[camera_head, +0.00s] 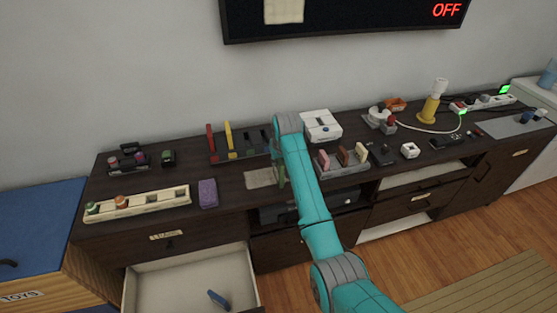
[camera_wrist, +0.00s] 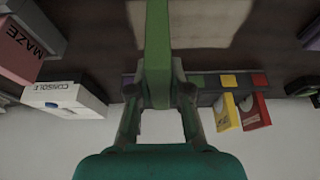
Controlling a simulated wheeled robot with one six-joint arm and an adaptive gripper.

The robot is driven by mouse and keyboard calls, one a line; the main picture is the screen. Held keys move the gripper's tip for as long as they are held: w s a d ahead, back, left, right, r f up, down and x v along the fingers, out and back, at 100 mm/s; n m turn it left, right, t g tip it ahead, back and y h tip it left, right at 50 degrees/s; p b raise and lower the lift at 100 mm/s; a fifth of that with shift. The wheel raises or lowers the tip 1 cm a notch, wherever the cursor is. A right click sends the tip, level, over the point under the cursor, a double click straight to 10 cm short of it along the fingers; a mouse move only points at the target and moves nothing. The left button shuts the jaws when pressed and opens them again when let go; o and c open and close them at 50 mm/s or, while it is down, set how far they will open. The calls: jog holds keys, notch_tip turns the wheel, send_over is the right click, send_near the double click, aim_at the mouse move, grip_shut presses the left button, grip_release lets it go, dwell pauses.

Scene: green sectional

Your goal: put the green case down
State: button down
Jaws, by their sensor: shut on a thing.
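The green case (camera_wrist: 157,45) is a narrow upright slab between the two fingers of my gripper (camera_wrist: 158,100) in the wrist view. My gripper is shut on it. In the head view only a thin strip of the green case (camera_head: 281,174) shows beside my arm, above the dresser top near a pale flat patch (camera_head: 261,179). My arm hides most of the gripper there. I cannot tell whether the case touches the surface.
Behind stands a dark slotted rack (camera_head: 240,156) with a red case (camera_head: 211,142) and a yellow case (camera_head: 229,138). A white console box (camera_head: 321,126) is right of it. A purple block (camera_head: 208,194) lies left of the pale patch. Below, a drawer (camera_head: 190,280) is open.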

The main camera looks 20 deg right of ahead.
jog(key=c, duration=1.1)
grip_release()
jog(key=v, duration=1.2)
jog(key=shift+r, duration=0.1)
